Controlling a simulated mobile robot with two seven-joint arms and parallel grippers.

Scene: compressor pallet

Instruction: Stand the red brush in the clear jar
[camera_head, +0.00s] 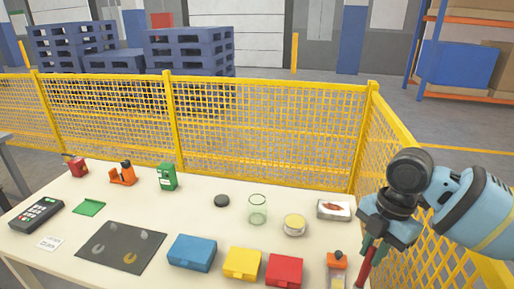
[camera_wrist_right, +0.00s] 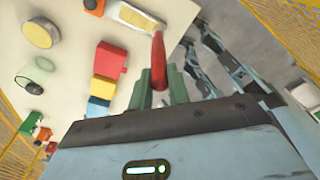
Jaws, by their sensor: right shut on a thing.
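The clear jar (camera_head: 258,212) stands upright and open near the middle of the table, with nothing visible inside it. My right gripper (camera_head: 374,245) is at the table's right end, well to the right of the jar. Its green fingers (camera_wrist_right: 161,88) are shut on the red brush (camera_wrist_right: 158,62) in the right wrist view. In the head view the brush (camera_head: 365,268) points down and slightly left from the fingers; its lower end is out of frame. My left gripper is not in view.
Blue (camera_head: 192,252), yellow (camera_head: 242,263) and red (camera_head: 284,270) boxes line the front. A dark disc (camera_head: 222,201) lies left of the jar. Yellow mesh fence (camera_head: 270,130) stands behind.

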